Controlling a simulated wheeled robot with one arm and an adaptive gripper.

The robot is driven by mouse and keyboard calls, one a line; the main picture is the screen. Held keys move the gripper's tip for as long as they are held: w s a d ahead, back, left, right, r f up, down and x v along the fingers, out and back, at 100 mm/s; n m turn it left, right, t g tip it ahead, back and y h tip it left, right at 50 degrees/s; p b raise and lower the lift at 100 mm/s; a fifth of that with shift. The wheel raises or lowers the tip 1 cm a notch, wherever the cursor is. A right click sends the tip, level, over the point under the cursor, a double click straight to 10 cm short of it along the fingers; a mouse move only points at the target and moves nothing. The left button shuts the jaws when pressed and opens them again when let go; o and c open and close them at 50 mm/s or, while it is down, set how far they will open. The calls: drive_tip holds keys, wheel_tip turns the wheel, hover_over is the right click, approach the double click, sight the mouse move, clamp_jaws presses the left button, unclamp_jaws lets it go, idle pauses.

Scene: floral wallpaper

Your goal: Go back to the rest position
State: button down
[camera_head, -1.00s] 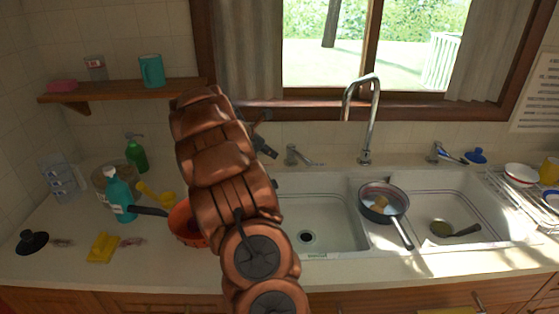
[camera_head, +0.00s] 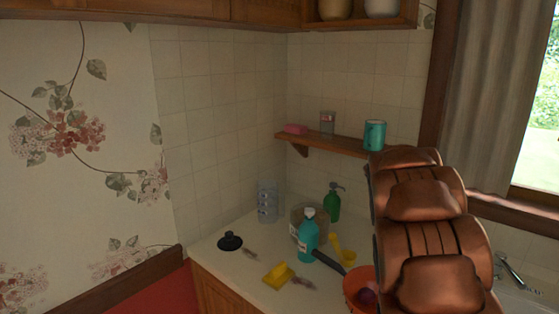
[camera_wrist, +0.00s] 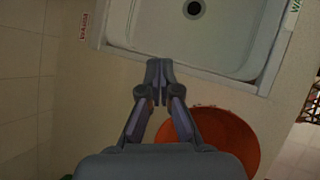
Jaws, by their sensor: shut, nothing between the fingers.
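My gripper (camera_wrist: 159,72) shows in the wrist view with its two fingertips together and nothing between them. It is above the counter, between the sink basin (camera_wrist: 150,30) and a round orange-red bowl (camera_wrist: 225,135). In the head view my brown arm stands at the right and hides part of the orange-red bowl (camera_head: 354,286). My gripper itself is hidden behind the arm there.
On the counter (camera_head: 225,262) stand a teal bottle (camera_head: 308,238), a green pump bottle (camera_head: 333,203), a black plunger-like thing (camera_head: 230,241) and a yellow sponge (camera_head: 278,274). A wooden shelf (camera_head: 325,142) holds a teal mug (camera_head: 374,135). A floral wall is at the left.

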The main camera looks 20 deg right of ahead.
drive_tip(key=s+a+m+t+y, duration=0.1)
drive_tip(key=s+a+m+y, duration=0.15)
drive_tip(key=a, duration=1.05)
drive_tip(key=s+a+f+m+y, duration=0.1)
drive_tip(key=s+a+m, duration=0.1)
drive_tip(key=s+a, duration=0.4)
drive_tip(key=s+a+f+m+y, duration=0.1)
drive_tip(key=s+a, duration=0.5)
drive_tip(key=a, duration=0.6)
drive_tip(key=s+a+f+m+y, duration=0.1)
drive_tip(key=s+a+m+y, duration=0.1)
drive_tip(key=s+a, duration=0.3)
drive_tip(key=a+m, duration=0.1)
drive_tip(key=a, duration=0.3)
drive_tip(key=shift+s+a+f, duration=0.15)
drive_tip(key=shift+s+a, duration=0.15)
drive_tip(key=shift+s, duration=0.1)
drive_tip(key=shift+d+m, duration=0.15)
drive_tip(key=shift+m, duration=0.1)
